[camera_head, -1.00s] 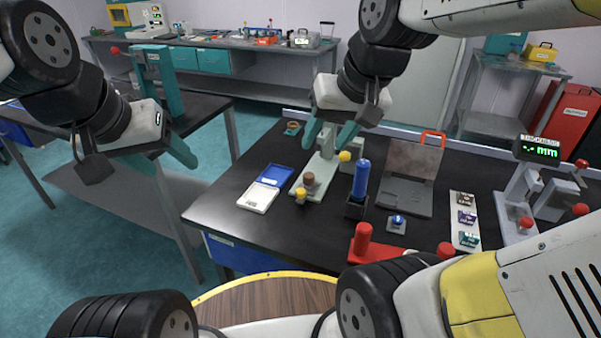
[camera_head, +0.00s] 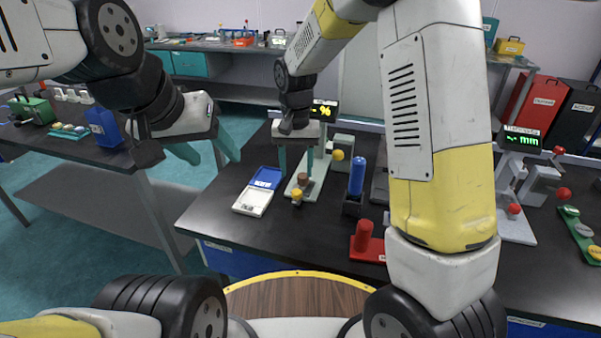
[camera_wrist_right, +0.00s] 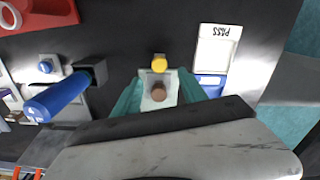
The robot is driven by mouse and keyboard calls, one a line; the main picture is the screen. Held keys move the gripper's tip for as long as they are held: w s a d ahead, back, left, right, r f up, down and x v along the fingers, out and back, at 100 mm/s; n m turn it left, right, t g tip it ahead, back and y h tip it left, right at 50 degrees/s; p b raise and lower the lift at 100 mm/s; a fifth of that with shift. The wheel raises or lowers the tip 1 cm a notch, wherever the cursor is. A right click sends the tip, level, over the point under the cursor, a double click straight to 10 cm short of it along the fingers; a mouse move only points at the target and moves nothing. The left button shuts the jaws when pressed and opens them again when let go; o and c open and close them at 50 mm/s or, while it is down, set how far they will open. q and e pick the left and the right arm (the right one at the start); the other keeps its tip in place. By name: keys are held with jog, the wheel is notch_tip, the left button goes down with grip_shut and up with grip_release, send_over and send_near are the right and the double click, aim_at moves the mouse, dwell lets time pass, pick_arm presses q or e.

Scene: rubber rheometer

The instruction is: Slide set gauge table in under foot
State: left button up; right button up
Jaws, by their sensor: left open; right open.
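The set gauge (camera_head: 343,148) stands on the black bench, with a "%" display (camera_head: 325,110) behind. Its pale table carries a brown round piece (camera_head: 304,179) and has a yellow knob (camera_head: 297,196) at its near end. In the right wrist view the pale table (camera_wrist_right: 150,103), brown piece (camera_wrist_right: 158,91) and yellow knob (camera_wrist_right: 159,64) lie between my fingers. My right gripper (camera_head: 301,163) is open, fingers pointing down on either side of the table; contact cannot be told. The foot is hidden behind my gripper. My left gripper (camera_head: 207,150) is open and empty, left of the bench.
A white and blue PASS tray (camera_head: 253,200) lies left of the gauge. A blue cylinder (camera_head: 356,178) stands to its right, and a red piece (camera_head: 365,240) nearer me. A "mm" gauge (camera_head: 522,140) stands far right. My right arm covers part of the bench.

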aim_at(297, 191)
notch_tip(297, 191, down, 7)
jog(key=shift+r, duration=0.1)
dwell(0.3)
grip_shut()
dwell(1.3)
